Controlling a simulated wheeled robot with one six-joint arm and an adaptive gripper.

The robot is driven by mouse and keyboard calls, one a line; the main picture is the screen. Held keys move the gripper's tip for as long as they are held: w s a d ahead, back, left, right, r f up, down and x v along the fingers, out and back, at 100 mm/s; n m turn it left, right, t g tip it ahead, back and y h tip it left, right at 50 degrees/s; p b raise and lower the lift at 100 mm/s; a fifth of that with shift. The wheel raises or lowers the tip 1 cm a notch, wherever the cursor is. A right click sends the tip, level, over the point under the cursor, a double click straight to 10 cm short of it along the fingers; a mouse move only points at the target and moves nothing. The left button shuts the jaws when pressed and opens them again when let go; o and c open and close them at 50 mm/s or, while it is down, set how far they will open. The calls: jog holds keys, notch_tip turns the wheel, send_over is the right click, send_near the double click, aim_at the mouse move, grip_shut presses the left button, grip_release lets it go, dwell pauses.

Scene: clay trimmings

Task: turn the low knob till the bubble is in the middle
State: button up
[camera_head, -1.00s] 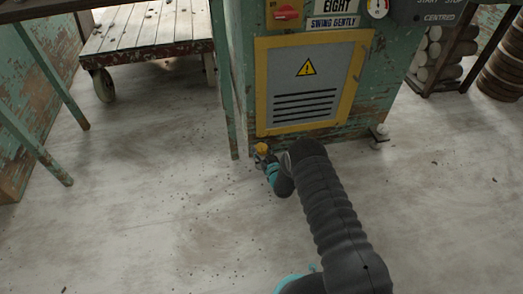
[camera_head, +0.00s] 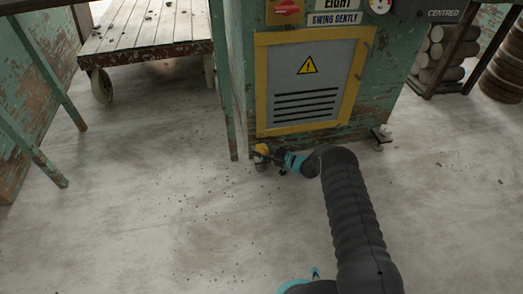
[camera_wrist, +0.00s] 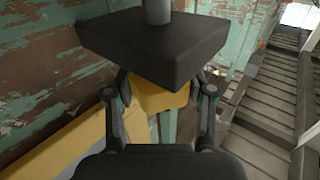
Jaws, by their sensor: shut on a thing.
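The low knob (camera_head: 262,148) is yellow and sits near the floor at the lower left corner of the green machine. My gripper (camera_head: 272,158) is at it, with my wrist reaching in from the right. In the wrist view the yellow knob (camera_wrist: 165,96) lies between the two fingers of my gripper (camera_wrist: 160,103), which is shut on it. A dark square block with a grey stem (camera_wrist: 157,12) hides part of the knob there. I cannot make out the bubble in either view.
The machine has a yellow-framed panel (camera_head: 262,85), a red switch (camera_head: 287,7) and a "CENTRED" sign (camera_head: 442,13). Another foot (camera_head: 382,133) stands at right. A wooden cart (camera_head: 148,47) is behind left. Bare floor (camera_head: 170,220) with small crumbs lies in front.

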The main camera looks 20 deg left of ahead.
jog(key=shift+w+r+g, duration=0.1)
jog(key=shift+r+g, duration=0.05)
jog(key=shift+g, duration=0.25)
jog(key=o, duration=1.2)
jog(key=shift+d, duration=0.1)
jog(key=d, duration=0.4)
jog(key=s+d, duration=0.1)
jog(key=d, duration=0.6)
jog(key=shift+s+d, duration=0.15)
jog(key=shift+d, duration=0.2)
